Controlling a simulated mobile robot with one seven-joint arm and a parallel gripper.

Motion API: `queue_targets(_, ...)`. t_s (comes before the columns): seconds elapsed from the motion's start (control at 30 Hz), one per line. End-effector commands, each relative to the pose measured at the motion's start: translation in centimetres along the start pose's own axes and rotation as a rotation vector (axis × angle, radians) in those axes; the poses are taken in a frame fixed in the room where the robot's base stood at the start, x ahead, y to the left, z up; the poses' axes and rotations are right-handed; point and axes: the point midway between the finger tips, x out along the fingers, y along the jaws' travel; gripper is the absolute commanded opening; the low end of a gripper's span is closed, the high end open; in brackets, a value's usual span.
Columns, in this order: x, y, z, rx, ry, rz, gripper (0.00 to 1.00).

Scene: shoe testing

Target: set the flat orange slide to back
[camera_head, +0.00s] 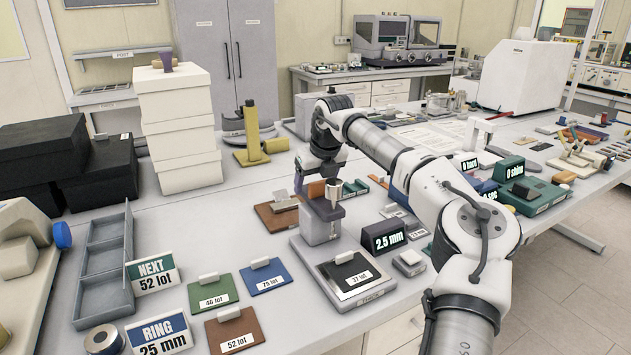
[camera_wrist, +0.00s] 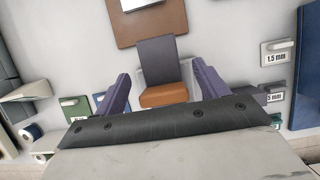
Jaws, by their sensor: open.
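The flat orange slide (camera_wrist: 164,96) shows in the wrist view between the two fingers of my gripper (camera_wrist: 160,88). A grey upright block (camera_wrist: 158,60) stands against its far side. My gripper is open, with a purple finger on each side of the slide; I cannot tell whether either finger touches it. In the head view my gripper (camera_head: 316,180) is lowered at the bench, and the orange slide (camera_head: 316,189) partly shows between its fingers. The slide's base and any position markings are hidden or too small to read.
A brown board (camera_head: 276,214) lies left of my gripper. Green (camera_head: 218,288), blue (camera_head: 265,275) and brown (camera_head: 235,331) swatches lie at the front. Bare bench lies left of the board.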

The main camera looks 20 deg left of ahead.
Motion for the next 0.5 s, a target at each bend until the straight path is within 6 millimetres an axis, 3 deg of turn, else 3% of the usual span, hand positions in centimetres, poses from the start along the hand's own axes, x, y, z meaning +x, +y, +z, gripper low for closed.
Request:
queue_targets(0.27,-1.7,-0.1,0.0,0.001,-0.003,-0.004,0.73)
queue_targets(0.5,-7.0,-0.1,0.0,0.002,-0.005,-0.003,0.73)
